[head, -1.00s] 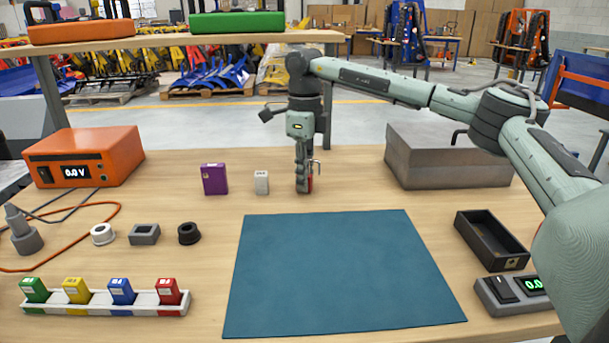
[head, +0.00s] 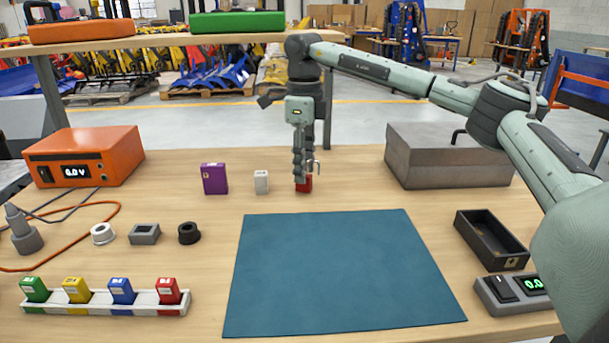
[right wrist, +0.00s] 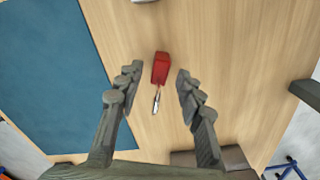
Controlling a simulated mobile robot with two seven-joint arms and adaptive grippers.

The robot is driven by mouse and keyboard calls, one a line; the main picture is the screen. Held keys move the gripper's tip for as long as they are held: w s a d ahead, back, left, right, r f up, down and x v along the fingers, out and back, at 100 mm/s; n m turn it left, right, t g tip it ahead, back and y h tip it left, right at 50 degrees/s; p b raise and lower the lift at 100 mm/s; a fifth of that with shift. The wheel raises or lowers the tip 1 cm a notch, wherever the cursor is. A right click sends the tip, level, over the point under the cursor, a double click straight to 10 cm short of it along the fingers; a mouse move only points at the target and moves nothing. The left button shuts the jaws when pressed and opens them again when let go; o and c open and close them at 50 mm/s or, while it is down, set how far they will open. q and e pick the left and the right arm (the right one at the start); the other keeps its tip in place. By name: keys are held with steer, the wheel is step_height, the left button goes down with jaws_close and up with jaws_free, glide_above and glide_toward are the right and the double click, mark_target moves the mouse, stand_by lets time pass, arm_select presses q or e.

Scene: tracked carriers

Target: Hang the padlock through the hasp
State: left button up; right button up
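A red block with a thin metal loop, which looks like the padlock (head: 304,185), stands on the far part of the wooden table. The right wrist view shows its red body (right wrist: 160,68) and silver loop (right wrist: 156,100). My right gripper (head: 300,178) points down over it, partly covering it in the head view. In the right wrist view the right gripper (right wrist: 157,72) is open, with the padlock between its fingers and gaps on both sides. I cannot clearly make out a hasp. My left gripper is not in view.
A purple block (head: 214,179) and a white block (head: 261,182) stand left of the padlock. A large grey metal box (head: 440,168) is at the right, with a dark open tray (head: 467,244) nearer. The blue mat (head: 340,275) is clear.

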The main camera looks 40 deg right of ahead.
step_height(320, 180, up, 10)
steer(key=shift+f, duration=0.25)
stand_by(0.5)
